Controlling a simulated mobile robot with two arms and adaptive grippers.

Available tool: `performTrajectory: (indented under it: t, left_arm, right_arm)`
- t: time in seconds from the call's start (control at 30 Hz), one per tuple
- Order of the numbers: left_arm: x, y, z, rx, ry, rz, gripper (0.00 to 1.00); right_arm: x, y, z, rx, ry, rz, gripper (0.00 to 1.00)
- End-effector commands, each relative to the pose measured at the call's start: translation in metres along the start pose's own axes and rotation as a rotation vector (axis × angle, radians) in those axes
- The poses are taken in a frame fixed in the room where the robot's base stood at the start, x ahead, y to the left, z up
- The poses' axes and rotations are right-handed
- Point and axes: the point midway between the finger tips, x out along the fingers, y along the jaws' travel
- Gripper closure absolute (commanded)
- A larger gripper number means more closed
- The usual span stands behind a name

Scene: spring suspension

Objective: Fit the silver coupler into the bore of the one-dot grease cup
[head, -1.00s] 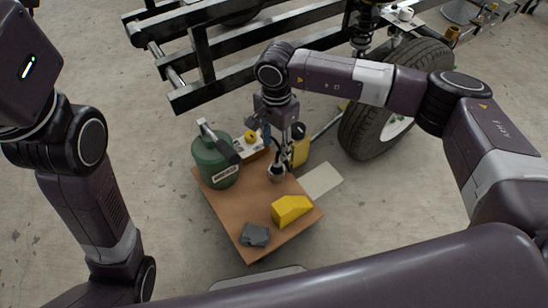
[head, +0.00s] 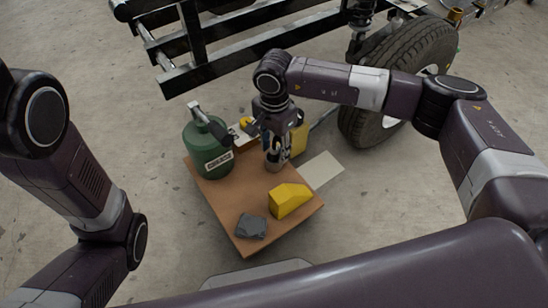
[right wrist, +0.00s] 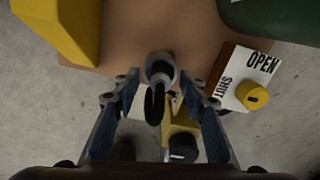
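My right gripper (head: 277,158) points down over the brown board (head: 222,197). In the right wrist view the gripper (right wrist: 158,88) has its fingers apart, one on each side of a silver round piece (right wrist: 160,61) with a dark middle. A black curved part (right wrist: 154,104) runs from that piece toward the camera. I see gaps between the fingers and the piece. It may be the silver coupler, but I cannot tell for sure. In the head view the gripper mostly hides it. I cannot make out a one-dot grease cup. My left gripper is not in view.
On the board are a green canister (head: 207,146), a yellow wedge (head: 290,200) and a grey lump (head: 251,226). A panel marked OPEN and SHUT (right wrist: 240,76) and a yellow object (head: 299,139) lie close behind the gripper. A wheel (head: 378,125) and black frame (head: 205,66) stand behind.

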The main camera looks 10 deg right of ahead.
Motion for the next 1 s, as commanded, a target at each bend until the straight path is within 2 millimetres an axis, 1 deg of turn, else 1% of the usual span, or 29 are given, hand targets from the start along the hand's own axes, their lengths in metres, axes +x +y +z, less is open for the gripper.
performTrajectory:
  t: [0.07,0.1,0.43,0.77,0.87,1.0]
  left_arm:
    - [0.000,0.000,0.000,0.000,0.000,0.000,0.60]
    - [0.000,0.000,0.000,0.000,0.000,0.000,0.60]
    - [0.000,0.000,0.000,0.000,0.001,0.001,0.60]
    - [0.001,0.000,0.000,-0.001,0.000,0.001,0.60]
    - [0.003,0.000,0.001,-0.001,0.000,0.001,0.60]
    - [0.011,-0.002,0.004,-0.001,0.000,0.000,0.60]
  right_arm:
    - [0.000,0.000,0.000,0.000,0.000,0.000,0.61]
    - [0.000,0.000,0.000,0.000,0.000,0.000,0.63]
    - [0.000,0.000,0.000,0.000,0.000,0.000,1.00]
    - [-0.002,0.000,0.000,0.000,0.000,-0.001,1.00]
    - [-0.005,-0.001,0.000,0.000,0.000,-0.001,1.00]
    - [-0.018,-0.001,0.000,0.000,0.000,-0.003,1.00]
